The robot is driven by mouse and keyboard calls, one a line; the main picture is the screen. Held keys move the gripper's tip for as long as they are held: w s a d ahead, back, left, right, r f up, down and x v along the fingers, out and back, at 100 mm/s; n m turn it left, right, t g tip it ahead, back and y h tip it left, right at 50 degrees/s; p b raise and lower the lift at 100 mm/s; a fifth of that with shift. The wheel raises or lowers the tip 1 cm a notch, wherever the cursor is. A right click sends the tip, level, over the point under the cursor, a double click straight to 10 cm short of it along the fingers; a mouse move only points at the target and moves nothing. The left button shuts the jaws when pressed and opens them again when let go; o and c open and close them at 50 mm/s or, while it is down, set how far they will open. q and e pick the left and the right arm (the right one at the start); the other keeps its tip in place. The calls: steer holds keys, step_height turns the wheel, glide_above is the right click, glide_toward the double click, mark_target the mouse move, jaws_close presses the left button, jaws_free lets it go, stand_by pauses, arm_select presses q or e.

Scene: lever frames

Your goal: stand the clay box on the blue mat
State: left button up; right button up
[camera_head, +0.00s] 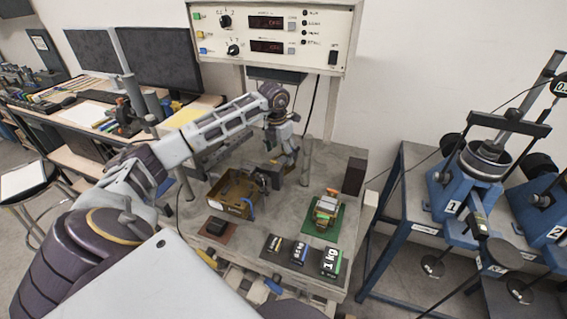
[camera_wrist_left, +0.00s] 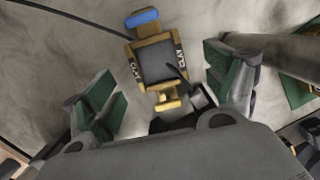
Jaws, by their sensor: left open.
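The clay box (camera_head: 226,190) is a brown open-topped box standing on the grey bench. In the left wrist view the clay box (camera_wrist_left: 134,64) has CLAY lettering on its sides, a dark interior and a blue grip at one end. My left gripper (camera_head: 270,177) is at the right side of the box in the head view. In the left wrist view my left gripper (camera_wrist_left: 160,76) is open, with its green-padded fingers apart on either side of the box and no clear contact. I cannot make out a blue mat. My right gripper is not in view.
A dark block on a reddish mat (camera_head: 232,236) is at front left. Several labelled weights, including a 1 kg block (camera_head: 331,259), line the front. A green mat (camera_head: 336,232) bears a stack of pieces. A metal post (camera_head: 306,162) stands behind; a dark block (camera_head: 354,177) is at back right.

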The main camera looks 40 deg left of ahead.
mark_target(284, 160)
arm_select(q)
steer(key=shift+w+f+p, duration=0.2)
steer(key=shift+f+p, duration=0.05)
steer(key=shift+f, duration=0.6)
steer(key=shift+w+f+p, duration=0.15)
steer(key=shift+f+p, duration=0.05)
steer(key=shift+f, duration=0.6)
steer(key=shift+w+f+p, duration=0.2)
steer(key=shift+f+p, duration=0.05)
steer(key=shift+f, duration=0.6)
steer(key=shift+a, duration=0.1)
steer(key=c, duration=1.9)
steer(key=shift+r, duration=0.25)
step_height(284, 160, up, 8)
steer(key=shift+w+f+b, duration=0.1)
steer(key=shift+b, duration=0.55)
steer(key=shift+r, duration=0.9)
